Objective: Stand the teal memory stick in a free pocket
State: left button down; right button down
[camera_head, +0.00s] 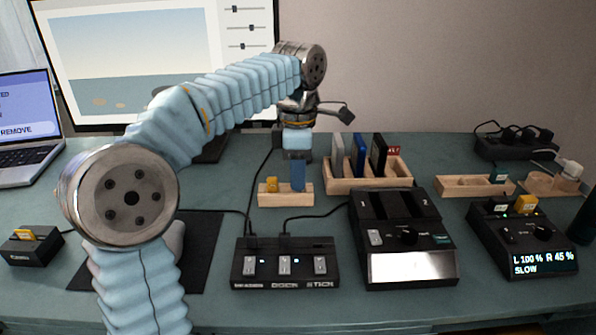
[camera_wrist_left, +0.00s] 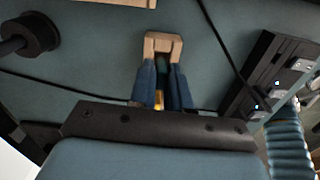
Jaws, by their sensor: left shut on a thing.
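My left gripper (camera_head: 298,180) points straight down at the right part of a small wooden block (camera_head: 287,202) with pockets. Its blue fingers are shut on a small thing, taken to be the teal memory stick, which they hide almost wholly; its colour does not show. A yellow stick (camera_head: 272,184) stands in the block's left pocket. In the left wrist view the gripper (camera_wrist_left: 164,66) reaches to the end of the block (camera_wrist_left: 163,40), and yellow shows between its fingers. Whether the held thing is inside a pocket, I cannot tell. My right gripper is not in view.
A wooden rack (camera_head: 368,182) with several upright cards stands close right of the block. A black switch hub (camera_head: 285,272) and a black two-slot dock (camera_head: 410,240) stand in front. A charger (camera_head: 525,240) and a wooden tray (camera_head: 465,186) are at right. Cables run near the block.

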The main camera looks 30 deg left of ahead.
pick_arm(q)
jog(key=shift+f, duration=0.45)
jog(key=c, duration=1)
grip_release()
jog(key=shift+r, duration=0.1)
notch_tip(320, 180, up, 14)
jog(key=p, duration=0.4)
jog(key=shift+f, duration=0.2)
